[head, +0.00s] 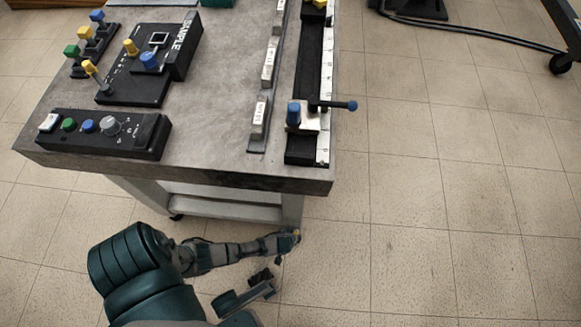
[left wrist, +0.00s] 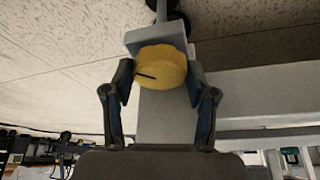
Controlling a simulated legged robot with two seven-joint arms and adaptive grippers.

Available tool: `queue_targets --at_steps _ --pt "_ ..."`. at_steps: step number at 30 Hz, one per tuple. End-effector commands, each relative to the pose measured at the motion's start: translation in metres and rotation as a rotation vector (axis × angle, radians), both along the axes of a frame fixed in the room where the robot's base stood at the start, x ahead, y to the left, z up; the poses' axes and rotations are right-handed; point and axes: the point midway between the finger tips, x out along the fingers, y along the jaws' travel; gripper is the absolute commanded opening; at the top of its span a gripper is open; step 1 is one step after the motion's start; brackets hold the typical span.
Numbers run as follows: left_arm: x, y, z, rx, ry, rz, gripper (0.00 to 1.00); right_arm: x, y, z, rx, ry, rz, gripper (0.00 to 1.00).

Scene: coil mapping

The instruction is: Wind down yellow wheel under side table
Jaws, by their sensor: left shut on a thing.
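The yellow wheel (left wrist: 165,70) sits on the grey leg (left wrist: 165,115) of the side table, in the left wrist view. A dark line marks its face. My left gripper (left wrist: 161,82) has one finger on each side of it and is shut on it. In the head view my left arm reaches below the table's front edge, with the left gripper (head: 292,238) low by the right front leg. The wheel is mostly hidden there. The side table (head: 215,100) has a grey top.
On the tabletop are a button box (head: 95,133), a black sample panel (head: 140,85), a row of labelled blocks (head: 260,115) and a ruler rail with a blue-knobbed slider (head: 305,116). A black cable (head: 470,35) lies at the back right.

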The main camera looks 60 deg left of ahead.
Motion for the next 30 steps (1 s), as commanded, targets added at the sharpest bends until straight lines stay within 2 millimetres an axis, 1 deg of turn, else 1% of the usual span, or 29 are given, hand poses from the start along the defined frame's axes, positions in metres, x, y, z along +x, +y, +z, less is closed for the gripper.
queue_targets --at_steps 2,6,12,16,17,18,19,20,27,30 --pt "-0.0011 0.0032 -0.0003 0.006 0.003 -0.010 0.22 -0.0003 0.0000 0.0015 0.001 -0.003 0.000 0.82" --pt "-0.0013 0.0035 0.0009 0.005 0.003 -0.097 0.22 -0.0033 -0.0004 0.0086 0.002 -0.014 0.000 0.82" --pt "-0.0031 0.0022 -0.0012 0.003 0.004 -0.137 0.22 -0.0062 -0.0011 0.0012 0.001 0.012 -0.001 0.82" --pt "-0.0036 0.0018 -0.0014 0.002 0.005 -0.136 0.22 -0.0062 -0.0011 0.0010 0.001 0.012 -0.001 0.82" --pt "-0.0036 0.0018 -0.0015 0.002 0.005 -0.136 0.62 -0.0062 -0.0010 0.0011 0.001 0.011 -0.002 0.82" --pt "-0.0037 0.0017 -0.0016 0.002 0.004 -0.135 0.72 -0.0062 -0.0010 0.0011 0.001 0.011 -0.002 0.82" --pt "-0.0036 0.0018 -0.0016 0.002 0.004 -0.135 0.79 -0.0062 -0.0011 0.0012 0.001 0.011 -0.002 0.82" --pt "-0.0034 0.0019 -0.0015 0.002 0.004 -0.135 0.82 -0.0062 -0.0011 0.0013 0.001 0.010 -0.001 0.82" --pt "-0.0023 0.0021 -0.0010 0.003 0.003 -0.135 0.82 -0.0059 -0.0011 0.0035 0.000 0.000 -0.001 0.82" --pt "-0.0027 0.0020 0.0001 0.002 0.002 -0.135 0.82 -0.0090 -0.0015 0.0051 -0.001 -0.004 0.000 0.82"
